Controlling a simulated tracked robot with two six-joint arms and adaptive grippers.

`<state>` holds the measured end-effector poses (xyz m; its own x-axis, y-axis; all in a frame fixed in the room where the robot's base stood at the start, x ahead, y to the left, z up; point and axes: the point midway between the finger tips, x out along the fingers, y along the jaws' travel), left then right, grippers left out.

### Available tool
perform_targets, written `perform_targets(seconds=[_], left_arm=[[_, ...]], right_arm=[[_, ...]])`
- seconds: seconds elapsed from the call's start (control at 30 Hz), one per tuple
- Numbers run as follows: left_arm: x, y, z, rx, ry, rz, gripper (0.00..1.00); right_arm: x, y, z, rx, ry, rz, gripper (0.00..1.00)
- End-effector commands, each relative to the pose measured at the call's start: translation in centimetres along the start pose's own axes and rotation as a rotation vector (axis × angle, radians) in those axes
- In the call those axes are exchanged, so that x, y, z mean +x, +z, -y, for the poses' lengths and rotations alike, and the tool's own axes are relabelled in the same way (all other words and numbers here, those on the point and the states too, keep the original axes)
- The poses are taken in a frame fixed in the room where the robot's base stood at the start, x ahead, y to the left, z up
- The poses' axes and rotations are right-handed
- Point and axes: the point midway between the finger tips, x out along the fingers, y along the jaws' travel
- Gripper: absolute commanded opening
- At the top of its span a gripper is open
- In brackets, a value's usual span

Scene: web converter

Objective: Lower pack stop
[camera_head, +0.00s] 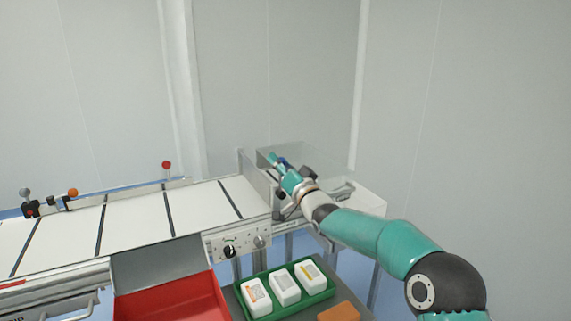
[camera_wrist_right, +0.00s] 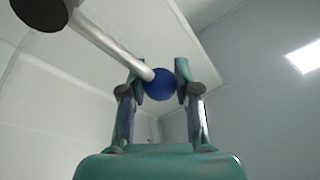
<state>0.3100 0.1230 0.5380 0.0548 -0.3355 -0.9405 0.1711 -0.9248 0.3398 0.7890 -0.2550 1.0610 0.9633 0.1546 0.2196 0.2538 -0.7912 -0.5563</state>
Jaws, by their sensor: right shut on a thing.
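A blue ball knob (camera_wrist_right: 160,85) sits on the end of a bare metal lever rod (camera_wrist_right: 112,48) in the right wrist view. I take this to be the pack stop's lever, though no label shows. My right gripper (camera_wrist_right: 158,76) has its two fingers on either side of the knob and is shut on it. In the head view my right gripper (camera_head: 277,161) is at the right end of the conveyor, by a clear-walled box (camera_head: 320,168). There the knob is mostly hidden by the gripper. My left gripper is not in view.
The white conveyor (camera_head: 140,220) with dark crossbars runs left. Levers with red (camera_head: 166,165) and orange (camera_head: 72,193) knobs stand along it. A dial panel (camera_head: 240,243), red bin (camera_head: 170,300), green tray (camera_head: 264,317) with three white packs and orange block (camera_head: 338,312) are in front.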

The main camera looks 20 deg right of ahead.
Motion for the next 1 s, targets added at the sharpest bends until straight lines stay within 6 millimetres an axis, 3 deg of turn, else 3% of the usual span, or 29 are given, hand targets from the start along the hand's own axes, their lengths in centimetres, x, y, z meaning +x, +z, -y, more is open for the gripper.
perform_targets(seconds=[0.3,0.33,0.5,1.0], left_arm=[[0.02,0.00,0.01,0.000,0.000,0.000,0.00],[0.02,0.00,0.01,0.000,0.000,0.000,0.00],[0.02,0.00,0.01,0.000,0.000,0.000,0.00],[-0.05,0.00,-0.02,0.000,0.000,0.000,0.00]], right_arm=[[0.04,0.26,-0.30,0.010,0.006,0.004,0.00],[0.05,0.26,-0.31,0.010,0.006,0.004,0.33],[0.08,0.26,-0.20,0.009,0.004,0.004,0.57],[-0.85,0.20,-0.03,0.007,0.001,0.004,0.57]])
